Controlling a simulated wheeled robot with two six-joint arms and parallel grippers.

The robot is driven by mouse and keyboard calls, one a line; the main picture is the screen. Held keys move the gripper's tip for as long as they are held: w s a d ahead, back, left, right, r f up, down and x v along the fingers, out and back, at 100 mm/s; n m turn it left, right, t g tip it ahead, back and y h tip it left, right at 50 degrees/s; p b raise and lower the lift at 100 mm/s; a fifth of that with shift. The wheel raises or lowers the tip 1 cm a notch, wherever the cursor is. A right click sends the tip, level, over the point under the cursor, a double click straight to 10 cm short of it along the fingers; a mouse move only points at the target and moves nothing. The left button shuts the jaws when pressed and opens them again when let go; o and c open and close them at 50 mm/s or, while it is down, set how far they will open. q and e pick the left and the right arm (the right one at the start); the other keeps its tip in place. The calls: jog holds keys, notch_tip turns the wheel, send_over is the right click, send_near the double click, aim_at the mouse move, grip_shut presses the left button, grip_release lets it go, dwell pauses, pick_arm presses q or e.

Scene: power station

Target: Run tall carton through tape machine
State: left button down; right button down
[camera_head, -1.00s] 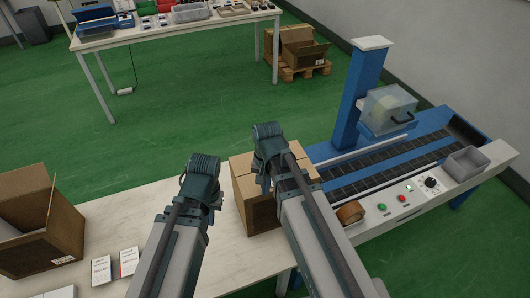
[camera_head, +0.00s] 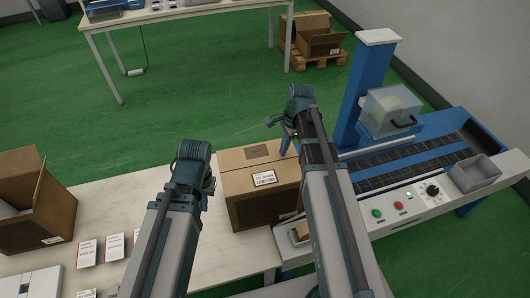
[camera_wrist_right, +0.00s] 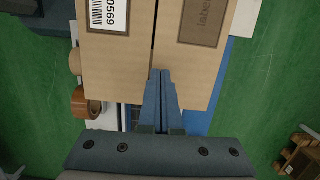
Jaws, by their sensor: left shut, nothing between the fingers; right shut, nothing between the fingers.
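The tall brown carton (camera_head: 236,190) stands upright at the table's right end, beside the entry of the tape machine (camera_head: 372,90). A white barcode label shows on its top. My left gripper (camera_head: 209,186) is shut and empty, just left of the carton. My right gripper (camera_head: 272,122) is shut and empty, by the carton's far right edge. In the right wrist view, my shut fingers (camera_wrist_right: 161,75) overlap the carton's top (camera_wrist_right: 120,62) near its seam; I cannot tell if they touch it.
The machine has two black belts, a clear-covered head (camera_head: 390,112), buttons and a grey bin (camera_head: 474,174). A tape roll (camera_wrist_right: 84,104) sits nearby. An open carton (camera_head: 32,205) and small white boxes (camera_head: 115,246) stand on the left of the table.

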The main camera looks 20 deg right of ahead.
aim_at(251, 165)
jog(key=a, duration=1.1)
jog(key=shift+s, duration=0.25)
jog(key=shift+a+f+b, duration=0.2)
jog(key=shift+f+b, duration=0.25)
jog(key=shift+d+f+b, duration=0.1)
jog(key=shift+f+b, duration=0.25)
jog(key=shift+s, duration=0.1)
jog(key=shift+s, duration=0.1)
jog(key=d, duration=2)
jog(key=shift+w+d, duration=0.2)
jog(key=shift+w, duration=0.15)
